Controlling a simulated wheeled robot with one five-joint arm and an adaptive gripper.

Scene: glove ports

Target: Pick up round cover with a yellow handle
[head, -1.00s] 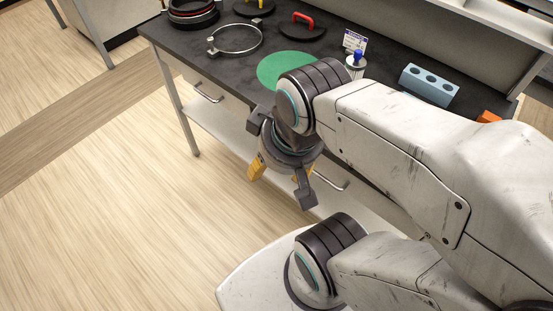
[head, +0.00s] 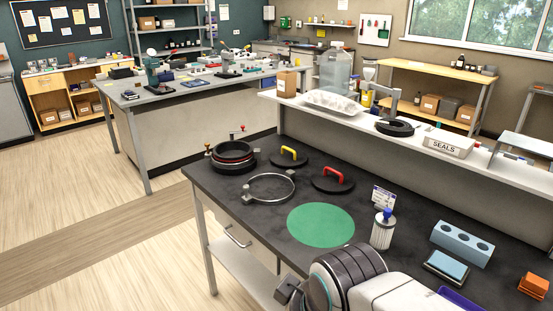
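The round cover with a yellow handle (head: 289,158) lies on the dark bench top, toward its back edge. It is a black disc with an arched yellow handle on top. A similar black cover with a red handle (head: 333,180) lies just to its right and nearer. My arm is at the bottom of the head view, with its wrist joint over the front edge of the bench, well short of the cover. My gripper's fingers are out of the frame; only a grey part beside the wrist shows.
A metal clamp ring (head: 268,188), stacked black rings (head: 232,157) and a green round mat (head: 321,226) lie on the bench (head: 235,205). A white canister with a blue top (head: 382,230) and a blue block with holes (head: 462,243) stand to the right. A raised shelf (head: 350,124) runs behind.

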